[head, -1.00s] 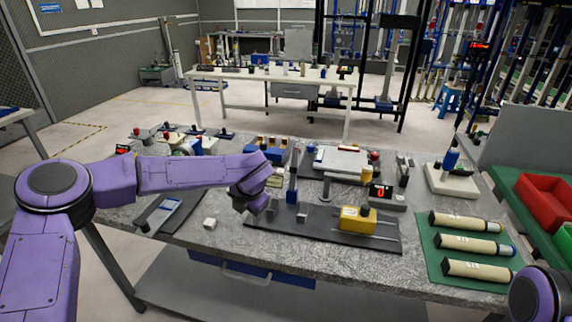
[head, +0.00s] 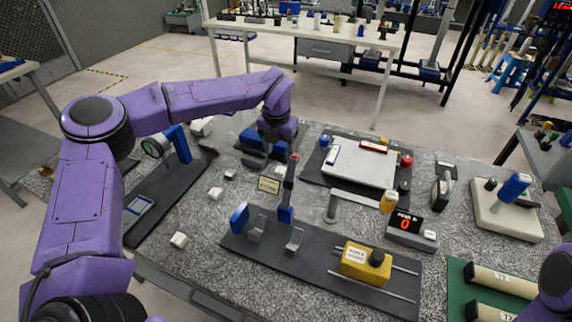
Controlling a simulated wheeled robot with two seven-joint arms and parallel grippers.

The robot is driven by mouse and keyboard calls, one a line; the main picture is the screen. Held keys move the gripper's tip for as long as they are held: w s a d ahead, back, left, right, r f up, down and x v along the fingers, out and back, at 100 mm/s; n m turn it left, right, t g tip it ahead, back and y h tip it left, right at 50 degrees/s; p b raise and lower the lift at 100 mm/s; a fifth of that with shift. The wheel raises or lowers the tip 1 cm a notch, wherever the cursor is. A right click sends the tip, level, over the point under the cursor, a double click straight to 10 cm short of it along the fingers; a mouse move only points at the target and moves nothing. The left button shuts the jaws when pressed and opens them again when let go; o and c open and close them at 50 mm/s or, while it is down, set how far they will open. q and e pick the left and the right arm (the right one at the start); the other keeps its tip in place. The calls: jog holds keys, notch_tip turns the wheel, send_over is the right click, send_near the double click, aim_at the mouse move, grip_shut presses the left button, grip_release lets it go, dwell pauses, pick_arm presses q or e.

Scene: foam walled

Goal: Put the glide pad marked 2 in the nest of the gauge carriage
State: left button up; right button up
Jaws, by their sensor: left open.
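The yellow carriage block (head: 355,263) with a black knob and a label sits on the rails of a dark base plate (head: 322,283). I cannot make out its nest. Small pale blocks lie loose on the grey table, one left of centre (head: 215,193) and one nearer the front (head: 178,240). A small dark piece (head: 230,176) lies beyond them. No number is readable on any, so I cannot tell which is pad 2. My left gripper (head: 266,156) is open, pointing down beside a blue holder (head: 264,137), which it partly hides. My right gripper is out of view.
A small labelled card (head: 269,184) and an upright post with a blue foot (head: 286,214) stand near the gripper. A red-digit display (head: 405,226) and a pale plate (head: 362,167) are to the right. Open table lies around the loose blocks.

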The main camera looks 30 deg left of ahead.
aim_at(280, 169)
pick_arm(q)
jog(key=f+p, duration=0.1)
jog(key=f, duration=0.4)
jog(key=f+p, duration=0.1)
jog(key=f, duration=0.2)
jog(key=shift+w+a+p, duration=0.3)
jog(key=shift+w+p, duration=0.05)
jog(key=shift+w, duration=0.05)
jog(key=shift+f, duration=0.1)
grip_shut()
